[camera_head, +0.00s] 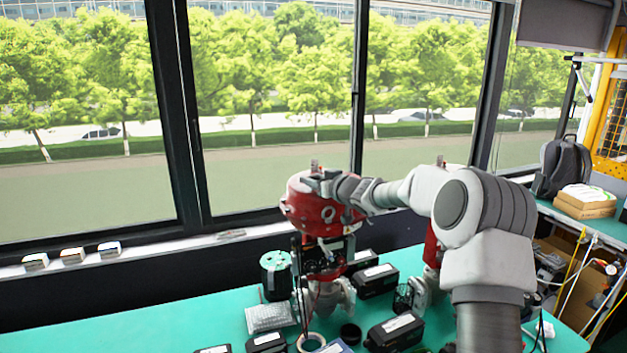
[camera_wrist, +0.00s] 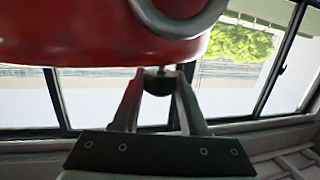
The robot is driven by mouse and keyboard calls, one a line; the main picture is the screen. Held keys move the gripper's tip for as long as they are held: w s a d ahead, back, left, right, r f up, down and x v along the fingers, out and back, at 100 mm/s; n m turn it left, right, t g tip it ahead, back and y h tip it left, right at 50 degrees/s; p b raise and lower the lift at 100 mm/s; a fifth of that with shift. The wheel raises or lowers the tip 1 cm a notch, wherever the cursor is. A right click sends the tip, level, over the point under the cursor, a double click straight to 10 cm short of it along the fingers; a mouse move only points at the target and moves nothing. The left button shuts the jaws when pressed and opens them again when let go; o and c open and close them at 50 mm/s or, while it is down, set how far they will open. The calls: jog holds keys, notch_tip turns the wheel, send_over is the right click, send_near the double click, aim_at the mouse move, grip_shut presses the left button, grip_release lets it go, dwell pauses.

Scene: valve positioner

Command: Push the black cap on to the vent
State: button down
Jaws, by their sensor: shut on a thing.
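The red valve actuator (camera_head: 322,210) stands upright on the green bench, and its red body fills the top of the wrist view (camera_wrist: 90,35). My gripper (camera_head: 316,183) is at the upper part of the red body. In the wrist view my gripper (camera_wrist: 159,76) is shut on the black cap (camera_wrist: 158,86), which sits between the fingertips. A small pale stub, seemingly the vent (camera_wrist: 161,70), shows between the cap and the red body. I cannot tell how far the cap sits on it. In the head view the cap and vent are too small to make out.
Several black boxes (camera_head: 396,331) lie on the green bench (camera_head: 130,330) around the valve, with a tape ring (camera_head: 311,342) and a green-topped black part (camera_head: 276,274). A second red unit is partly hidden behind my arm. Windows stand behind. The bench's left is clear.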

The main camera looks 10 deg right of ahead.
jog(key=shift+f, duration=0.65)
dwell(0.6)
jog(key=shift+c, duration=1.8)
grip_release()
jog(key=shift+s, duration=0.1)
